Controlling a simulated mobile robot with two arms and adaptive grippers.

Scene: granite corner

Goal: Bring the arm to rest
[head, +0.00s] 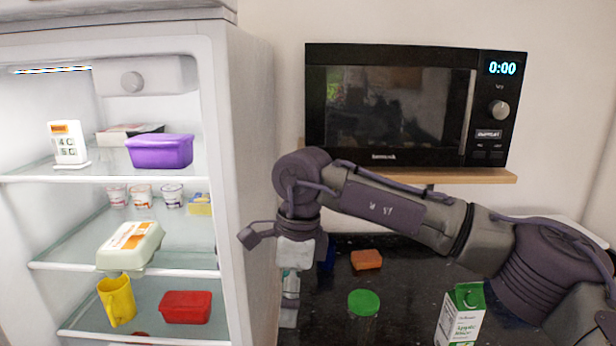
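My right arm comes in from the right and reaches across the counter. Its purple wrist is bent down beside the fridge's right side wall. My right gripper (290,290) points down at the left end of the dark counter (400,262). It shows edge-on, so its finger opening cannot be made out. No held object can be made out. My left gripper is not in view.
The open fridge (222,120) holds a purple box (160,151), an egg carton (130,246), a yellow mug (117,301) and a red box (186,307). A microwave (390,110) sits on a shelf.

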